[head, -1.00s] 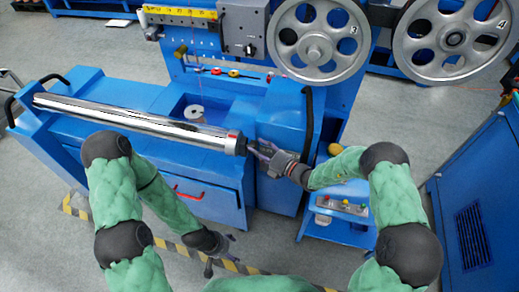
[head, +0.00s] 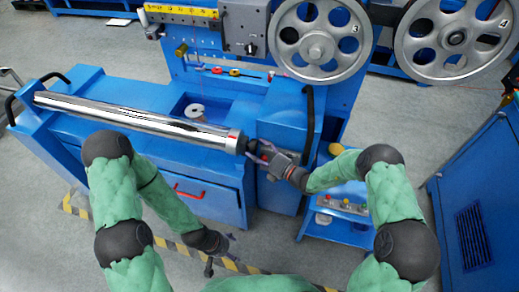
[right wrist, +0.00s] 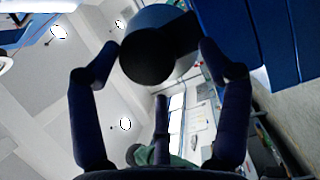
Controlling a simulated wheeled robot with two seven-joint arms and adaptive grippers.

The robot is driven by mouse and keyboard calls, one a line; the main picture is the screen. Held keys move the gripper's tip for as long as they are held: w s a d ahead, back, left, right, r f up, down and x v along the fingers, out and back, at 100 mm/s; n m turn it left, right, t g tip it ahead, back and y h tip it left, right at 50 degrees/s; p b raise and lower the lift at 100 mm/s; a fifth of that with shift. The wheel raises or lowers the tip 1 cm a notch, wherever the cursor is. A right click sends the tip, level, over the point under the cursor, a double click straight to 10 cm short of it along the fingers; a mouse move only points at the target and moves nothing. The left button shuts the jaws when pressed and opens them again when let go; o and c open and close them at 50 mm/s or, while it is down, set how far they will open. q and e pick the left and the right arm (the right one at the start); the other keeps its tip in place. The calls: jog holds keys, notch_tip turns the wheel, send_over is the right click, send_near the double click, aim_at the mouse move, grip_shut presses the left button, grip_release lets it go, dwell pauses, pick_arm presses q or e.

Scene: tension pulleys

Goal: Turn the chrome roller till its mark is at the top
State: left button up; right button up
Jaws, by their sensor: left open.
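The chrome roller (head: 135,118) lies across the blue machine, from the left bracket to the right housing. A small red mark (head: 233,134) shows near its right end, on the upper side. The roller ends in a black end piece (head: 246,146); it also shows in the right wrist view (right wrist: 150,60). My right gripper (head: 262,152) is at this end. In the right wrist view its fingers (right wrist: 158,55) stand wide apart, one on each side of the black end piece; contact is unclear. My left gripper (head: 226,250) is open and empty, low in front of the machine.
Two large spoked wheels (head: 318,50) stand on the blue panel behind. A blue cart (head: 335,228) with small parts is right of the machine, under my right forearm. A blue cabinet (head: 480,200) stands at the far right. Floor between cart and cabinet is clear.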

jog(key=shift+w+d+r, duration=0.15)
jog(key=shift+d, duration=0.25)
jog(key=v, duration=1.1)
jog(key=shift+s, duration=0.35)
jog(key=shift+d, duration=0.1)
